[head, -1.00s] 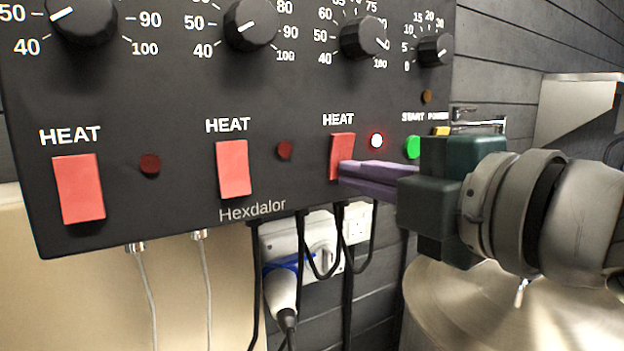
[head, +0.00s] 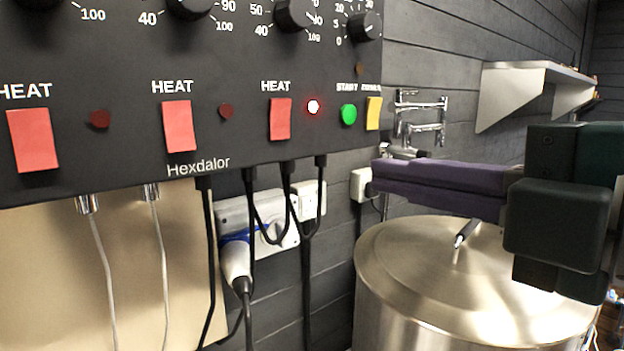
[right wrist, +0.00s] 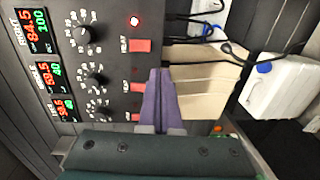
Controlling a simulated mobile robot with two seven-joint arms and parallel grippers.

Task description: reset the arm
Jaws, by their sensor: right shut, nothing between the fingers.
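My right gripper (head: 378,180) is at the right of the head view, in front of the wall and above the lidded metal vessel. Its purple fingers are shut together with nothing between them. They are clear of the black control panel (head: 120,130). In the right wrist view the shut fingers (right wrist: 160,75) point toward the panel (right wrist: 108,55). The rightmost red HEAT switch (head: 280,119) is uncovered, and the red light (head: 313,107) beside it is lit. The other two HEAT lights look dark. My left gripper is not in view.
A large steel vessel (head: 400,262) with a lid and handle stands below my right gripper. Taps (head: 425,125) and a steel shelf (head: 510,85) are on the dark wall. Cables and a plug (head: 237,265) hang under the panel.

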